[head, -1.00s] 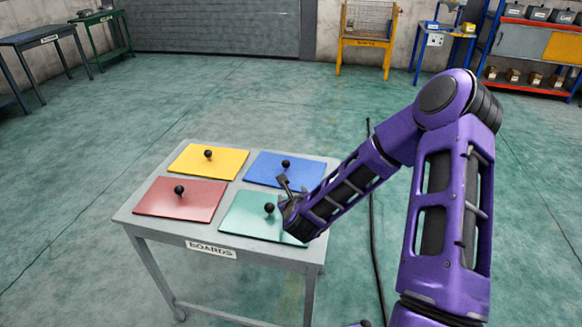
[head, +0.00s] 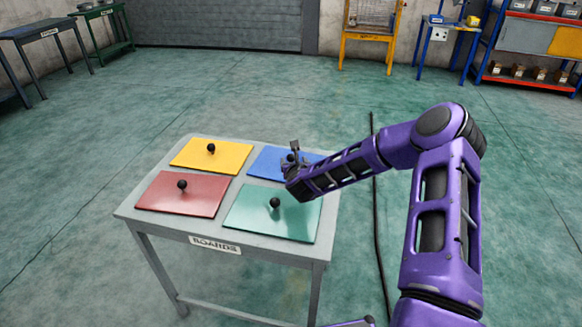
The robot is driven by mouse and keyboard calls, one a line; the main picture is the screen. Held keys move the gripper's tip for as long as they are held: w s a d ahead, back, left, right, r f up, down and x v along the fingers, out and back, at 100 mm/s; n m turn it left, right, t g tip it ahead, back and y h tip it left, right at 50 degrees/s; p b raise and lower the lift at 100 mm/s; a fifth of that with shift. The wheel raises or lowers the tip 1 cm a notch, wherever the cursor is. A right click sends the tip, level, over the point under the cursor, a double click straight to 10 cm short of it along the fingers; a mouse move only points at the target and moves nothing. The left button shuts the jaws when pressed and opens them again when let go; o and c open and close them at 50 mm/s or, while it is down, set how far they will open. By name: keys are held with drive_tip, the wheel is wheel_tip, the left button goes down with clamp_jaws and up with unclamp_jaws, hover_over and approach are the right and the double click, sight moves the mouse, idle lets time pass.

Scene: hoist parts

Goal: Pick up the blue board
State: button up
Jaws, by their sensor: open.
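The blue board (head: 268,166) lies flat at the back right of the grey table labelled BOARDS (head: 180,228). Its round black knob (head: 291,157) shows right at my gripper (head: 291,155). My gripper is open, with its fingers at or beside the knob; I cannot tell whether they touch it. My gripper and forearm hide the front right part of the blue board.
A yellow board (head: 225,160), a red board (head: 165,197) and a green board (head: 285,222), each with a black knob, lie on the same table. A black cable (head: 376,240) runs along the floor to the right. The floor behind the table is clear.

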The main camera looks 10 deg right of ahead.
sight(291, 158)
drive_tip(key=shift+a+f+x, duration=0.1)
drive_tip(key=shift+f+x, duration=0.05)
drive_tip(key=shift+x, duration=1.2)
drive_tip(key=shift+a+f+x, duration=0.1)
drive_tip(key=shift+f+x, duration=0.05)
drive_tip(key=shift+x, duration=1.2)
drive_tip(key=shift+s, duration=0.1)
clamp_jaws()
drive_tip(key=shift+r, duration=0.1)
